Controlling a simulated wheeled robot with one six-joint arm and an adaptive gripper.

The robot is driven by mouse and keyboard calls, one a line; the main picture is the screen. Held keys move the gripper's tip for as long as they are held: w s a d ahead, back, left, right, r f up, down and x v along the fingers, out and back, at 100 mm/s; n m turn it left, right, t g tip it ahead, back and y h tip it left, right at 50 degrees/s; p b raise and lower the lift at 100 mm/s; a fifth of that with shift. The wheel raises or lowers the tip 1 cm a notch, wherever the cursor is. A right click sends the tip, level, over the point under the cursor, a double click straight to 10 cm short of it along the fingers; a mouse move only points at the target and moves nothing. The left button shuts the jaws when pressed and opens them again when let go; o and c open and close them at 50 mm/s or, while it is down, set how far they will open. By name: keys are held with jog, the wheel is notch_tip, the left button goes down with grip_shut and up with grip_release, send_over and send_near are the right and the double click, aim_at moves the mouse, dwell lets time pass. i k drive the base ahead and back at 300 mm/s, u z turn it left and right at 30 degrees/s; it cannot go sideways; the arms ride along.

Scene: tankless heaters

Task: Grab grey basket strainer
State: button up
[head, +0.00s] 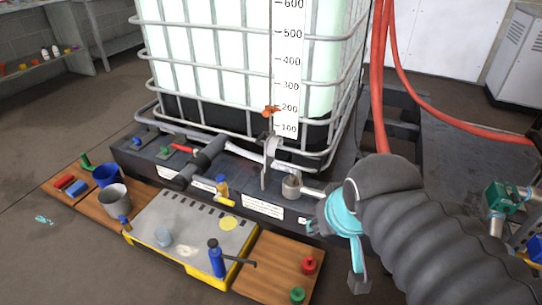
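A small grey cylindrical cup-like fitting (291,187) stands on the dark ledge below the tank valve, with a pale pipe stub to its right. It looks like the grey basket strainer, but it is too small to be certain. My gripper (335,255), with a cyan section at its wrist, is to the right of and nearer than the fitting, apart from it. Its fingers look spread, one to the left and one pointing down, with nothing seen between them. My arm hides part of the ledge on the right.
A caged white tank (230,60) stands on a dark base behind. Red hoses (379,90) hang at right.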

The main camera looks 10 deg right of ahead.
aim_at(292, 182)
jog(key=k, duration=0.25)
jog(key=u, duration=2.05)
jog(key=i, duration=1.75)
jog(key=z, duration=3.15)
